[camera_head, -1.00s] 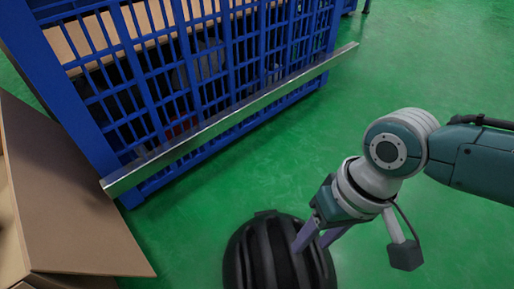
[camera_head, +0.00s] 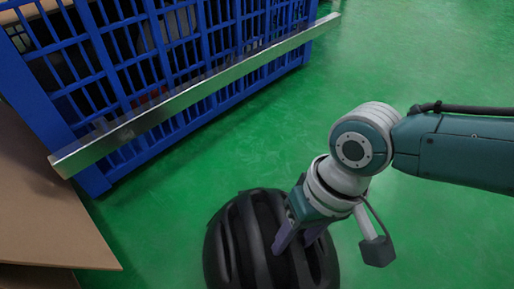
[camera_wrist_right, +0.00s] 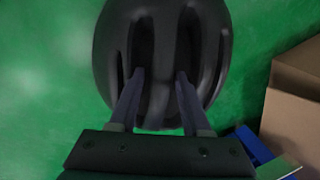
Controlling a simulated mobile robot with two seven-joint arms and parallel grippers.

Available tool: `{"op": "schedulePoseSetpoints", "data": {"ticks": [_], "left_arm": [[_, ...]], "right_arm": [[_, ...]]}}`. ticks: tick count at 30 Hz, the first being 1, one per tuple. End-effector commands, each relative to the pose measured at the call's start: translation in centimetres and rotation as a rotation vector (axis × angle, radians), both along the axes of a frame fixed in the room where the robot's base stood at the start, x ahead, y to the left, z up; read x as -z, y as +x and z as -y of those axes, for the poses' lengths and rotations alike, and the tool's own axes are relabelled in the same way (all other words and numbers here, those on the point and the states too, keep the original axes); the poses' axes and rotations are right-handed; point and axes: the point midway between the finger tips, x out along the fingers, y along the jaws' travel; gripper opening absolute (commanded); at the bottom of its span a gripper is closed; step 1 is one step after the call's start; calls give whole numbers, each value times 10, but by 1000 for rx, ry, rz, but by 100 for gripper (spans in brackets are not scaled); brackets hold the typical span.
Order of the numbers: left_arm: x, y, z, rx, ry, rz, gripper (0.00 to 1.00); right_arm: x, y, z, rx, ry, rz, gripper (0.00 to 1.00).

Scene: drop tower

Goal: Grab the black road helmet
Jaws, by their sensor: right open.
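The black road helmet (camera_head: 240,245) is at the bottom middle of the head view, with its lower part cut off by the frame edge. It has long ribs and vents. My right gripper (camera_head: 292,248) is at the helmet's upper right side, its two purple-grey fingers apart and over the shell. In the right wrist view the helmet (camera_wrist_right: 162,50) fills the upper middle, and the open fingers (camera_wrist_right: 160,80) lie on either side of a central rib. I cannot tell whether the fingertips touch the shell. My left gripper does not show.
A blue slatted crate (camera_head: 150,80) with a metal bar (camera_head: 200,92) across its front stands at the upper left. A brown cardboard box (camera_head: 45,220) is at the left edge. Green floor (camera_head: 420,60) lies clear at the upper right.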

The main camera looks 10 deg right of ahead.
Motion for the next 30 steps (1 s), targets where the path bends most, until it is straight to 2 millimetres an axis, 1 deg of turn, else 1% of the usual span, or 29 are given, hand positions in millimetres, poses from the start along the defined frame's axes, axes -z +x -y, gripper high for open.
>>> {"op": "schedulePoseSetpoints", "data": {"ticks": [1, 8, 18, 20, 21, 30], "left_arm": [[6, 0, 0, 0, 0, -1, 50], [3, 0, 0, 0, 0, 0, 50], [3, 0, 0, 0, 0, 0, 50], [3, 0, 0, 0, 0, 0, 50], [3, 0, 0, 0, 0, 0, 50], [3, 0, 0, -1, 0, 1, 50]], "right_arm": [[6, 0, -1, -1, 1, 1, 48], [3, 0, -2, -1, 1, 1, 47], [3, 0, -2, -1, 1, 0, 8], [3, 0, -2, -1, 1, 0, 2], [3, 0, -2, -1, 1, 0, 0], [3, 0, -2, -1, 1, 0, 0]]}}
